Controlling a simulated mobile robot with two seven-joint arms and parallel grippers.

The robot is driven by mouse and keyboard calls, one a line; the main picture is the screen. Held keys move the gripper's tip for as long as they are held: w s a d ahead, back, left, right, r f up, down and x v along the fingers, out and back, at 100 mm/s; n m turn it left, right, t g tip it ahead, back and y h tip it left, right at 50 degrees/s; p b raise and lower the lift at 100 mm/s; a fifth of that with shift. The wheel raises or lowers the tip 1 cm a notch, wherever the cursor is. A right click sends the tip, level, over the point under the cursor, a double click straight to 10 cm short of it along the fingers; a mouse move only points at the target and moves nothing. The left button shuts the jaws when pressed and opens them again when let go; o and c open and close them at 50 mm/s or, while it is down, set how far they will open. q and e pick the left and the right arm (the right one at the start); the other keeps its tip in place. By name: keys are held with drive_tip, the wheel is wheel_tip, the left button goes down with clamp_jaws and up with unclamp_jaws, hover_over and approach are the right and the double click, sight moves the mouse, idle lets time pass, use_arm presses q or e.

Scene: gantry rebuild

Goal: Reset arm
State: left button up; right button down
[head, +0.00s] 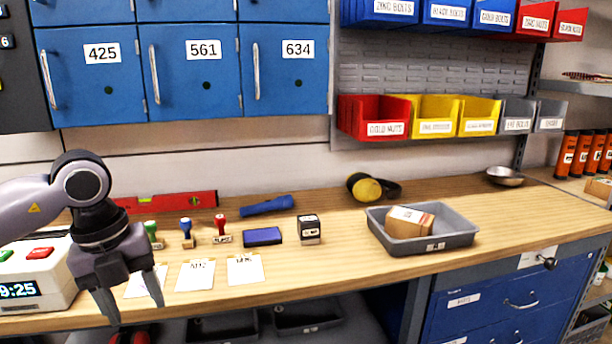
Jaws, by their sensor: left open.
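My left gripper (134,303) comes in from the left and hangs over the front left of the wooden workbench (340,262). Its two fingers point down and stand apart, with nothing between them. It partly covers a white card (146,281) on the bench. My right gripper is not in view.
A clock box (38,275) stands left of my gripper. A grey tray (456,240) holds a cardboard box (409,222). The front middle is clear.

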use_arm(q)
drive_tip(key=s+d+f+m+g+h, duration=0.25)
drive_tip(key=d+h, duration=0.25)
drive_tip(key=d, duration=0.4)
drive_tip(key=s+d+f+m+g+h, duration=0.1)
drive_tip(key=s+d+f+h, duration=0.25)
drive_tip(key=d, duration=0.55)
drive_tip(key=d+r+n+t+h, duration=0.4)
drive_tip(key=d+h, duration=0.3)
drive_tip(key=h, duration=0.4)
drive_tip(key=w+a+f+n+t+y+p, duration=0.1)
drive_tip(key=w+a+f+n+t+y, duration=0.1)
drive_tip(key=a+f+n+t+y, duration=0.7)
drive_tip(key=w+a+f+n+t+y, duration=0.1)
drive_tip(key=a+f+n+t+y, duration=0.35)
drive_tip(key=n, duration=0.85)
drive_tip(key=s+a+f+n+g+y, duration=0.2)
drive_tip(key=s+a+f, duration=0.1)
drive_tip(key=s+f, duration=0.3)
drive_tip(key=s+a+f+n+g+y, duration=0.2)
drive_tip(key=s+f, duration=0.5)
drive_tip(key=f, duration=0.4)
drive_tip(key=shift+a+n+y, duration=0.4)
drive_tip(key=shift+a+n, duration=0.15)
drive_tip(key=shift+a, duration=0.4)
